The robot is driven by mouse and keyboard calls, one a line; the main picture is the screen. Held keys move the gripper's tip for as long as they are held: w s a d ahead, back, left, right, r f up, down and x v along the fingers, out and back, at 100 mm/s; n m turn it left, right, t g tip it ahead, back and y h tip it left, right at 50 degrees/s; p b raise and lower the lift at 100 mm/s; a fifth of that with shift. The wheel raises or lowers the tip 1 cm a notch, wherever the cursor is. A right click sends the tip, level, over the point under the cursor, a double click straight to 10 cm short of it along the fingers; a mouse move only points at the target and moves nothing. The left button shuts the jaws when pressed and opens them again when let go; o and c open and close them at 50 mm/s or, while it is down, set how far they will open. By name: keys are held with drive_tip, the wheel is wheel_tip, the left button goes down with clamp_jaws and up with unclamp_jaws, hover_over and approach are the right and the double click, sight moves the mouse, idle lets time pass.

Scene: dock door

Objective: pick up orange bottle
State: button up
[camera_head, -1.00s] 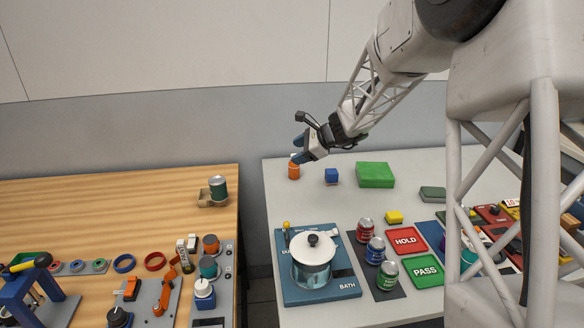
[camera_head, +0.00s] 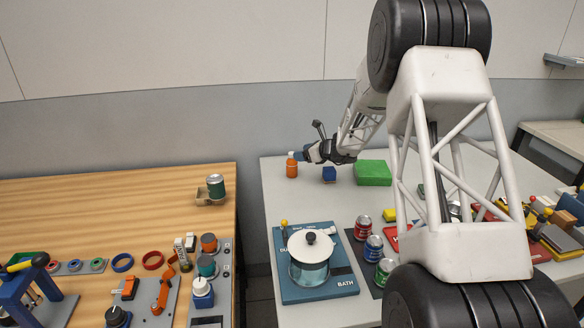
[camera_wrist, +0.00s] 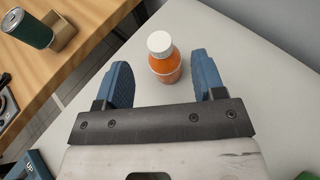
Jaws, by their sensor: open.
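The orange bottle (camera_head: 292,169) with a white cap stands upright at the back left corner of the grey table. In the wrist view the bottle (camera_wrist: 166,66) lies ahead, between the lines of my gripper's two blue fingers (camera_wrist: 166,84), nearer the right finger. My gripper is open, with bare space on both sides of the bottle, and holds nothing. In the head view my gripper (camera_head: 300,156) reaches in from the right beside the bottle's upper part.
A pot (camera_head: 310,257) on a blue plate and several cans (camera_head: 373,249) are nearer the front. A gap separates the wooden table (camera_head: 120,210) at left.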

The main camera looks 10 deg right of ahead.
sight(292, 165)
drive_tip(key=shift+w+a, duration=0.1)
drive_tip(key=shift+x, duration=1.15)
drive_tip(key=shift+f, duration=0.1)
drive_tip(key=shift+x, duration=2.55)
drive_tip(key=shift+f, duration=0.1)
drive_tip(key=shift+c, duration=0.3)
drive_tip(key=c, duration=1)
